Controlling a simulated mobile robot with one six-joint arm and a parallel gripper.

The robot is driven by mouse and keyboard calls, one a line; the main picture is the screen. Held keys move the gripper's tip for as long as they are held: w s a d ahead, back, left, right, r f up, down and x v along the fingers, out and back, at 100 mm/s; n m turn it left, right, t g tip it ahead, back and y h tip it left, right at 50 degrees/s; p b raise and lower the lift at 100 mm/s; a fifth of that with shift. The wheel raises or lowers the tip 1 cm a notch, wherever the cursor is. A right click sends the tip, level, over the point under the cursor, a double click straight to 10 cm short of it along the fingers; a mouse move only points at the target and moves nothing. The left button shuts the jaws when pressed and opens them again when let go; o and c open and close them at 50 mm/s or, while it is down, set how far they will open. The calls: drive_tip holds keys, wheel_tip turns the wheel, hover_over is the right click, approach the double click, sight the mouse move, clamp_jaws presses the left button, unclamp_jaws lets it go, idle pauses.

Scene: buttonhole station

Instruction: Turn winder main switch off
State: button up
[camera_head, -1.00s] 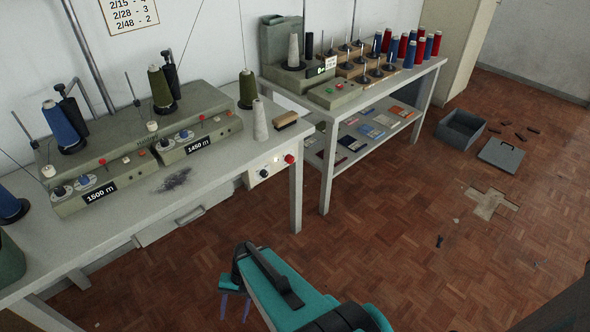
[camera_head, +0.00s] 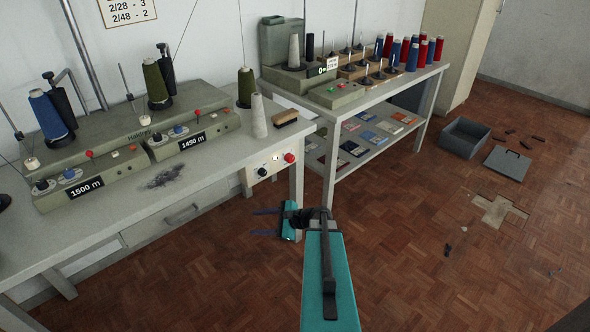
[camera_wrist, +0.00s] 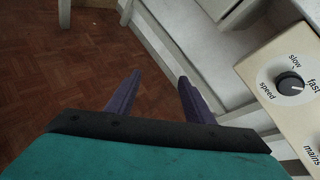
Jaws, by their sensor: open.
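The winder's control box (camera_head: 271,165) is cream-coloured and sits under the table's front edge at its right end. It carries a black knob (camera_head: 262,171) at left and a red knob (camera_head: 290,157) at right. In the wrist view, the black knob (camera_wrist: 290,83) has "slow", "fast" and "speed" marks, and a "mains" label (camera_wrist: 312,153) is partly cut off at the right edge; its switch is not clearly seen. My gripper (camera_head: 256,222) is open and empty, below and in front of the box. Its purple fingers also show in the wrist view (camera_wrist: 160,76), left of the box.
The winder (camera_head: 130,140) with thread cones stands on the grey table (camera_head: 215,165). A drawer (camera_head: 175,222) is below the table, left of the box. A second table (camera_head: 420,80) stands at right.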

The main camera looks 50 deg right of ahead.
drive_tip(key=s+d+r+m+t+h+b, duration=0.2)
drive_tip(key=d+r+m+t+h+b, duration=0.15)
drive_tip(key=d, duration=0.85)
drive_tip(key=m+t+h+b, duration=0.2)
drive_tip(key=m+t+h, duration=0.1)
drive_tip(key=m, duration=0.3)
approach(292, 160)
drive_tip(key=s, duration=0.6)
drive_tip(key=shift+w+a+r, duration=0.1)
drive_tip(key=shift+w+r, duration=0.05)
drive_tip(key=shift+w, duration=0.05)
drive_tip(key=shift+w, duration=0.1)
drive_tip(key=shift+w+d, duration=0.15)
drive_tip(key=shift+w, duration=3.25)
drive_tip(key=shift+w+d, duration=0.2)
drive_tip(key=shift+w, duration=3.2)
drive_tip(key=shift+a, duration=0.1)
drive_tip(key=c, duration=1)
